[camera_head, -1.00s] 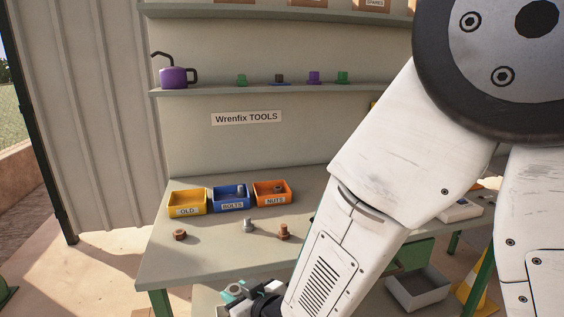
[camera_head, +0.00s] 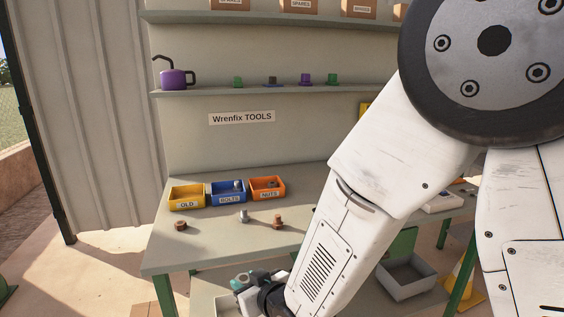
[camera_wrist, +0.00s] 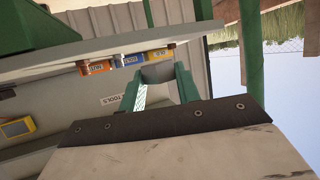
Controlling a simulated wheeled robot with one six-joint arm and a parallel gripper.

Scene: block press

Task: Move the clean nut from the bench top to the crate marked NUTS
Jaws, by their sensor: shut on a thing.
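My gripper (camera_head: 243,283) is low in front of the bench's front edge, apart from the bench top. It is shut on a grey, clean-looking nut, which sits between the green fingers in the wrist view (camera_wrist: 158,72). The orange crate marked NUTS (camera_head: 267,194) stands on the bench top (camera_head: 205,248), rightmost of three crates, with a grey piece inside. It also shows in the wrist view (camera_wrist: 97,68), where the scene is turned over, beyond the gripper to the left.
Beside it stand the blue BOLTS crate (camera_head: 229,198) and yellow OLD crate (camera_head: 183,204). A rusty nut (camera_head: 181,225), a silver bolt (camera_head: 244,216) and a rusty bolt (camera_head: 278,221) are on the bench in front. A shelf (camera_head: 215,92) with a purple oil can (camera_head: 174,78) runs above.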

